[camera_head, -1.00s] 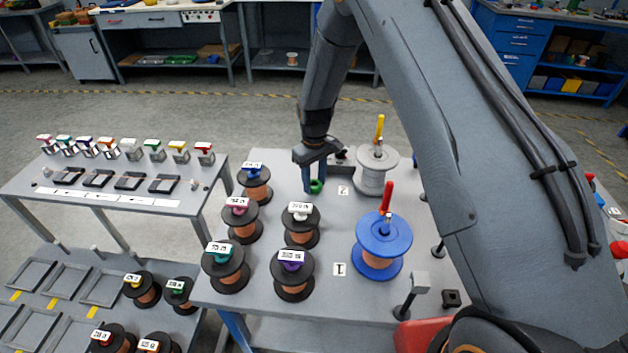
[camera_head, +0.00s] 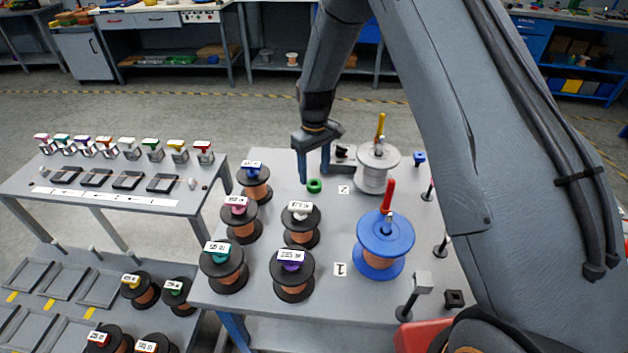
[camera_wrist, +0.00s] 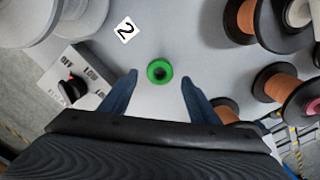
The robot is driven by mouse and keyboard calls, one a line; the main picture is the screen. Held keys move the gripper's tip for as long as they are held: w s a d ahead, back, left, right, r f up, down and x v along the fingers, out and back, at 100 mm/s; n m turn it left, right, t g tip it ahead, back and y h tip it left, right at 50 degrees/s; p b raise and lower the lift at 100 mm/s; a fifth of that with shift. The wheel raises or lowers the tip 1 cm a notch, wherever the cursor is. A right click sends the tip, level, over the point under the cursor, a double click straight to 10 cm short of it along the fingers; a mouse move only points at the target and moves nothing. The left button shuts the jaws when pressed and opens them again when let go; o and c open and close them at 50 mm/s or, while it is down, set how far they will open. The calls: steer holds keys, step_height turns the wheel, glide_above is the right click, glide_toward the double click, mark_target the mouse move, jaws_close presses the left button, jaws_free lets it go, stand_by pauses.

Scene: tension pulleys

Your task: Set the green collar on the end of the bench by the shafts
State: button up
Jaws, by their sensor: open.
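The green collar (camera_head: 314,186) is a small ring lying flat on the bench (camera_head: 330,225), left of the label "2" and near the bench's far edge. My gripper (camera_head: 315,176) is open and empty just above the collar. In the wrist view the collar (camera_wrist: 160,71) lies ahead of and between the two blue fingertips (camera_wrist: 159,76), touching neither. Two shafts stand on the bench: one with a yellow top carries a grey spool (camera_head: 377,170), and one with a red top carries a blue spool (camera_head: 384,243).
Several copper spools (camera_head: 291,273) with black flanges stand on the bench's left side. A switch box (camera_wrist: 77,88) sits close to my gripper. Small posts (camera_head: 440,247) line the right side. Bare bench lies between the copper spools and the shafts.

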step_height(320, 180, up, 8)
steer(key=b, duration=0.2)
stand_by(0.3)
